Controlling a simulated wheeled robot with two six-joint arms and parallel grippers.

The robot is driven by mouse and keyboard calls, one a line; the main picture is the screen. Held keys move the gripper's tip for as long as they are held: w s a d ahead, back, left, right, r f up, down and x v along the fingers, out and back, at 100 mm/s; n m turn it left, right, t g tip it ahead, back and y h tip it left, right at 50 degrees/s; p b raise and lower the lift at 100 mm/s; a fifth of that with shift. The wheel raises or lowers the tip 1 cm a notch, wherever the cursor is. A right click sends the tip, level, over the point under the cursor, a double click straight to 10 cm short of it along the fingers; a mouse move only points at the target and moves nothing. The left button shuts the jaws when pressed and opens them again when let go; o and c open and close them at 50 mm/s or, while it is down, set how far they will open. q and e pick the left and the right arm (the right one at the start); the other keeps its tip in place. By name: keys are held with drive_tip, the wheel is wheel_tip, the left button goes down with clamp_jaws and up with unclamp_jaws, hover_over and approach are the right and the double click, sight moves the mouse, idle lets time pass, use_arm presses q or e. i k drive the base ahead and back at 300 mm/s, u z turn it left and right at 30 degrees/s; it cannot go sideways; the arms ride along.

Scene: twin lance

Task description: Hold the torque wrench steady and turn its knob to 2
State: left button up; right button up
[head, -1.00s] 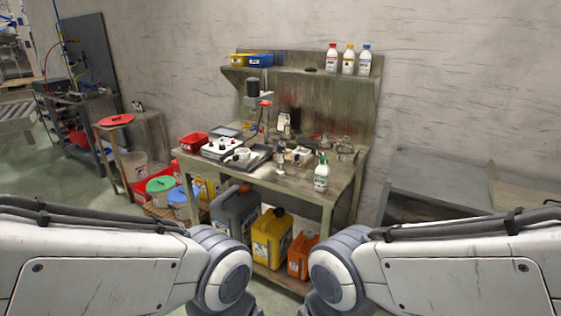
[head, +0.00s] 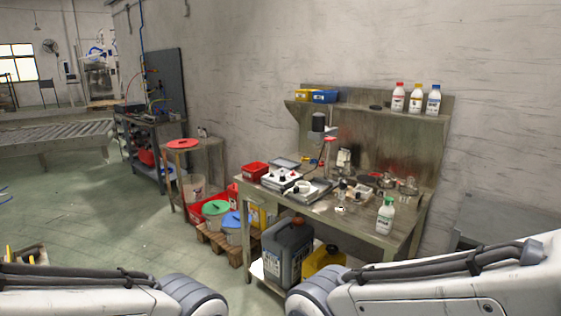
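I cannot make out a torque wrench or its knob in the head view. A workbench (head: 262,190) stands against the wall at centre right, with small lab items on its top too small to name surely. A white device with dark knobs (head: 281,179) sits on the bench's left part. My two arms come in along the bottom edge, the left from the left and the right from the right. Both grippers are out of the frame, so their state does not show.
A white bottle with a green cap (head: 385,216) stands near the bench's front right. Jerrycans (head: 287,252) stand under the bench. Lidded buckets (head: 237,226) stand on a pallet (head: 222,246) to its left.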

sight(342, 183)
drive_tip(key=u, duration=0.85)
drive_tip(key=i, duration=2.3)
drive_tip(key=z, duration=2.4)
